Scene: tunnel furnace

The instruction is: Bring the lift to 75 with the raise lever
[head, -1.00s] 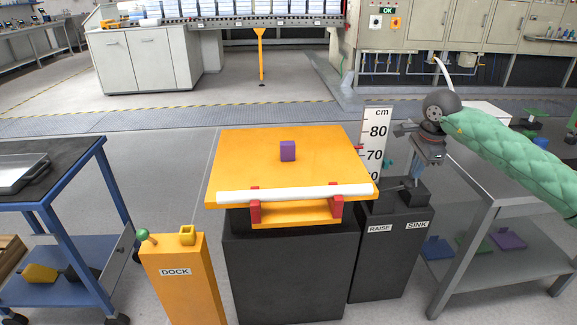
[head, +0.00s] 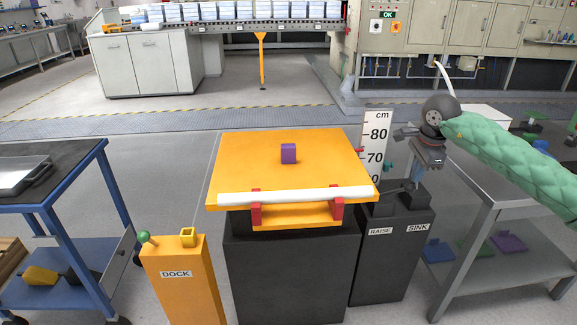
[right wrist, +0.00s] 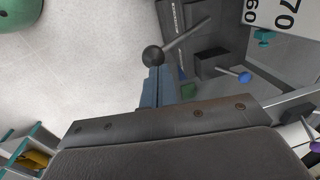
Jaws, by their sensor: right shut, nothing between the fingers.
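The orange lift table (head: 240,165) carries a small purple block (head: 288,153). On the cm scale (head: 377,122), the red pointer (head: 361,150) stands between 70 and 80, nearer 70. The dark control pedestal (head: 385,260) bears the RAISE label (head: 381,231) on the left and the SINK label (head: 417,227) on the right. My right gripper (head: 413,181) is shut and empty above it. In the right wrist view, a black-knobbed lever (right wrist: 153,57) is right at my fingertips (right wrist: 157,84); contact is unclear. A blue-knobbed lever (right wrist: 245,77) stands apart. My left gripper is out of view.
A yellow DOCK post (head: 182,290) with a green-knobbed lever stands front left. A blue-framed cart (head: 75,210) is at the left. A grey table (head: 480,190) stands close to the right of the pedestal, under my right arm. The floor behind the lift is clear.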

